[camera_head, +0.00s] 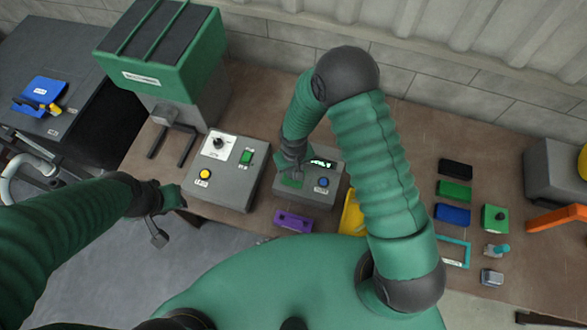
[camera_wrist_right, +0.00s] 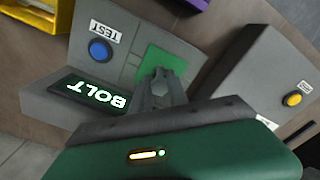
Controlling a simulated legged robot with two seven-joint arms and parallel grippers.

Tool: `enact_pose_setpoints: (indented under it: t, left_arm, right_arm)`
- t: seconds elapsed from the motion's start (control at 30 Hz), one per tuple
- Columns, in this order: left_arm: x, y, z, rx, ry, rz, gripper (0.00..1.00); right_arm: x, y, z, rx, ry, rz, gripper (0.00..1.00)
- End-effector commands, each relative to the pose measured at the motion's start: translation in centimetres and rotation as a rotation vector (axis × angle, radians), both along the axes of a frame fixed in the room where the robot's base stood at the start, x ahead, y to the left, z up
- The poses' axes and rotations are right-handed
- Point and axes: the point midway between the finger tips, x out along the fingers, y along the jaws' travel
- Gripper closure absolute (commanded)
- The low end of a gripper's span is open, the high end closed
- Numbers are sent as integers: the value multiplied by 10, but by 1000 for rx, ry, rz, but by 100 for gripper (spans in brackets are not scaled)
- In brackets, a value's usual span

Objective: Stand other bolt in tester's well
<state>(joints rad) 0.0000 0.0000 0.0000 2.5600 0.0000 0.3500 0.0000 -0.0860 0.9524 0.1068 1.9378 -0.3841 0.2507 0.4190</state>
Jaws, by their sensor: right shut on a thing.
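The tester (camera_head: 322,168) is a grey box on the bench with a lit screen and a blue button. Its screen reads BOLT in the right wrist view (camera_wrist_right: 97,97), where a green panel (camera_wrist_right: 160,62) shows behind my fingers. My right gripper (camera_head: 297,172) is over this green panel, shut on a small grey bolt (camera_wrist_right: 160,88). Only the bolt's hex-like end shows between the fingertips. The well and the bolt's lower end are hidden, so I cannot tell if it is inside. My left gripper (camera_head: 171,221) is off the bench's front edge, its fingers apart and empty.
A grey box with a yellow button (camera_head: 204,174) stands left of the tester. A purple piece (camera_head: 293,221) and a yellow tray (camera_head: 352,214) lie in front. Several coloured blocks, including a blue one (camera_head: 453,213), lie right. A green-topped machine (camera_head: 165,62) stands back left.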

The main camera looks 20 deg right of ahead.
Motion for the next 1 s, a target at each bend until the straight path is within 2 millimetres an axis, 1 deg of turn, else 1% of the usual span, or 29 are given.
enact_pose_setpoints:
  t: [0.47, 0.5, 0.6, 0.7, 1.0]
  left_arm:
    - [0, 0, -13, 0, 0, 0, 64]
    - [0, 0, -13, 0, 0, 0, 64]
    - [0, 0, -12, 0, 0, 0, 64]
    - [0, 0, -12, 0, 0, 0, 64]
    - [0, 0, -13, 0, 0, 0, 64]
  right_arm:
    - [0, 0, -16, 0, 0, 0, 100]
    - [0, 0, -16, 0, 0, 0, 79]
    - [0, 0, -15, 0, 0, 0, 66]
    - [0, 0, -15, 0, 0, 0, 55]
    - [0, 0, -14, 0, 0, 0, 55]
